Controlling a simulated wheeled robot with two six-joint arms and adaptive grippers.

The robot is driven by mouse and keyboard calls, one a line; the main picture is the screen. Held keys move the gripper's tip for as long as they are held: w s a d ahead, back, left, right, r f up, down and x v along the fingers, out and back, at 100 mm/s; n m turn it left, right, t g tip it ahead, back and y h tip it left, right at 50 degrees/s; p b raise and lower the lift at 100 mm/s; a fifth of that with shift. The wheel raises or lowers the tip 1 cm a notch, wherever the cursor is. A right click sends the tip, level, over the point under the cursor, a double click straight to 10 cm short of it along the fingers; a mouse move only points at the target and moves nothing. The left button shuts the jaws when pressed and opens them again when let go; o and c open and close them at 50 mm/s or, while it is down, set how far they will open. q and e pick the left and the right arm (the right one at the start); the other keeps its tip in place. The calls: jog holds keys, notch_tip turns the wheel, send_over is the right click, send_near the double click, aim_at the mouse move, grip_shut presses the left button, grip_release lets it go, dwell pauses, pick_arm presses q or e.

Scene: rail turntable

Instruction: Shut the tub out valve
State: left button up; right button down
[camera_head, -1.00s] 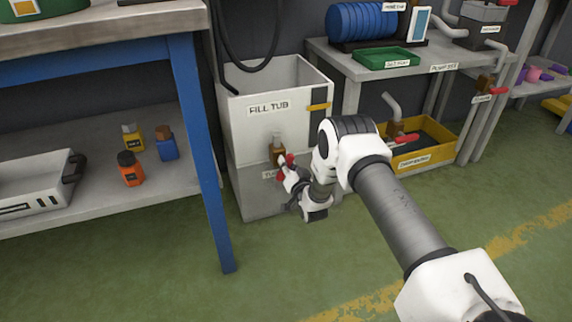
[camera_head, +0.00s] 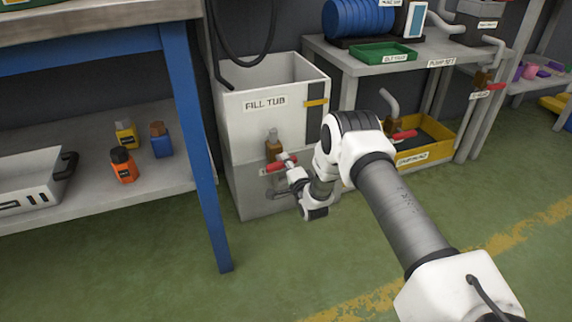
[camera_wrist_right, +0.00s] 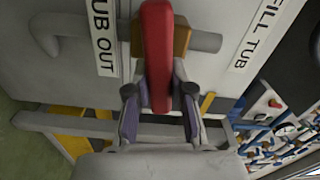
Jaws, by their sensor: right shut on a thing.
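The tub out valve has a brass body (camera_head: 273,149) on the front of the white fill tub (camera_head: 242,131). Its red lever (camera_head: 275,167) lies roughly level in the head view, across the upright pipe. In the right wrist view the red lever (camera_wrist_right: 157,45) runs crosswise to the grey pipe (camera_wrist_right: 206,41), over the brass body (camera_wrist_right: 182,40). My right gripper (camera_head: 286,171) is at the lever; in the wrist view its fingers (camera_wrist_right: 160,101) are shut on the lever's near end. The "TUB OUT" label (camera_wrist_right: 102,40) is partly hidden. My left gripper is out of view.
A blue-legged bench (camera_head: 193,130) stands left of the tub, with several bottles on its lower shelf. A grey table (camera_head: 420,60) and a yellow tray (camera_head: 440,150) with another red-lever valve stand to the right. The green floor in front is open.

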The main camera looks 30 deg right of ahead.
jog(key=shift+f+m+b, duration=0.2)
jog(key=shift+m+b, duration=0.1)
jog(key=shift+m, duration=0.8)
jog(key=c, duration=1)
grip_release()
jog(key=v, duration=1.2)
jog(key=shift+d, duration=0.1)
